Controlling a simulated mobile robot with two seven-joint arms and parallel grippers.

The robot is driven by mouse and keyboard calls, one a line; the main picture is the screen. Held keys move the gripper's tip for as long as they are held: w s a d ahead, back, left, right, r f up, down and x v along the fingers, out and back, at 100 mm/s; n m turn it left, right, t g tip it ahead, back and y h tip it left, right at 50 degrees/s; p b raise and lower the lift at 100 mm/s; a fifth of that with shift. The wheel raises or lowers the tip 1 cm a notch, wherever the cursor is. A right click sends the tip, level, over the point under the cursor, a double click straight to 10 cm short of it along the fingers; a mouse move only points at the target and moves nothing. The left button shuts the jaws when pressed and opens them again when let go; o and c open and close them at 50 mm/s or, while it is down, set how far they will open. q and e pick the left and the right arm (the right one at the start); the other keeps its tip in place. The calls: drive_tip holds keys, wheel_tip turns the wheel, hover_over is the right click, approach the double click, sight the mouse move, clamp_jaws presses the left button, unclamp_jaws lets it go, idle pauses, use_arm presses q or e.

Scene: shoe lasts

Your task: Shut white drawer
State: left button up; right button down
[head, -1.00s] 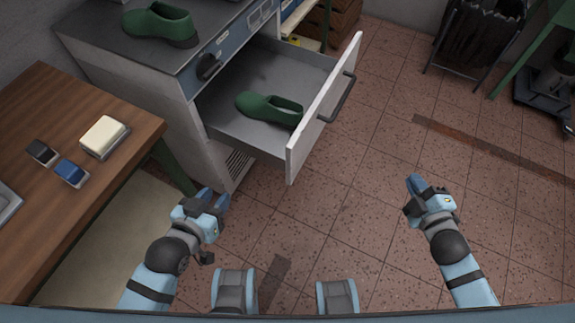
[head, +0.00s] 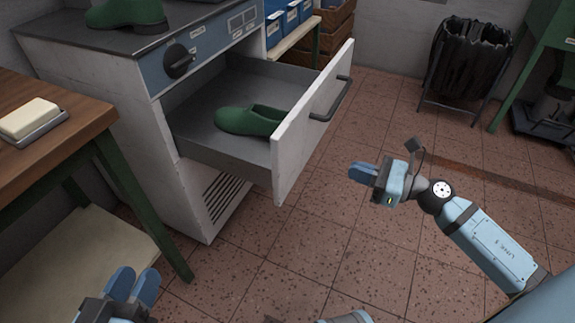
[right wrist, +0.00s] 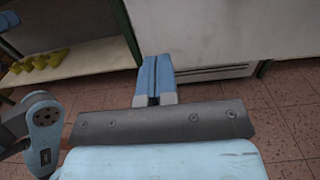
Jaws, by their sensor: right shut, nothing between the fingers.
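The white drawer (head: 318,118) is pulled out of the grey-white cabinet (head: 150,110), its front panel facing right with a dark bar handle (head: 332,100). A green shoe (head: 250,120) lies inside it. My right gripper (head: 357,172) is shut and empty, to the right of and below the drawer front, apart from it, with its fingers pointing left. Its closed blue fingers also show in the right wrist view (right wrist: 156,75), before a white panel. My left gripper (head: 136,278) is at the bottom left, its fingers apart and empty, below the wooden table's corner.
A wooden table (head: 60,145) with green legs stands at the left, bearing a butter-coloured block on a dish (head: 30,118). Another green shoe (head: 125,14) sits on the cabinet top. A black bin (head: 470,60) stands at the back right. Tiled floor before the drawer is clear.

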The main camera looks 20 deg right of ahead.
sight(290, 149)
drive_tip(key=x, duration=1.2)
drive_tip(key=shift+w+a, duration=0.1)
drive_tip(key=shift+w, duration=0.15)
drive_tip(key=shift+w+a, duration=0.4)
drive_tip(key=shift+w, duration=0.05)
